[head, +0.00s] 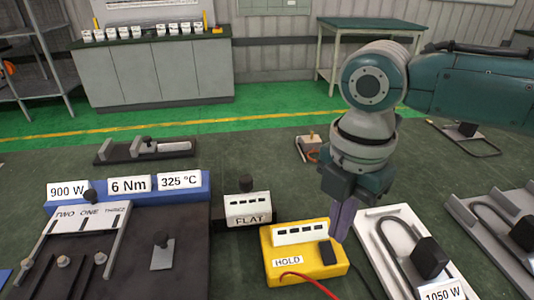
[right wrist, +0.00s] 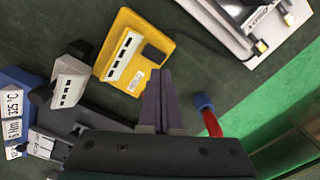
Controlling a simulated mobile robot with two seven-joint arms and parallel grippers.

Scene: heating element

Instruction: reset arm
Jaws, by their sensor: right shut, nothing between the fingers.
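My right gripper (head: 343,218) hangs from the teal and grey right arm, pointing down, just beyond the right edge of the yellow HOLD box (head: 266,260). Its purple fingers (right wrist: 160,98) are together with nothing between them in the right wrist view. The yellow box also shows in that view (right wrist: 153,69), beyond the fingertips. Whether the fingers touch the box cannot be told for sure; they seem apart from it. My left gripper is in neither view.
A fixture (head: 150,250) with 900 W, 6 Nm and 325 °C labels stands left. A FLAT block (head: 247,208) is centre. Heating elements on trays (head: 371,222) lie right, one labelled 1050 W. A red cable (head: 305,276) runs from the yellow box. A cabinet (head: 150,72) stands behind.

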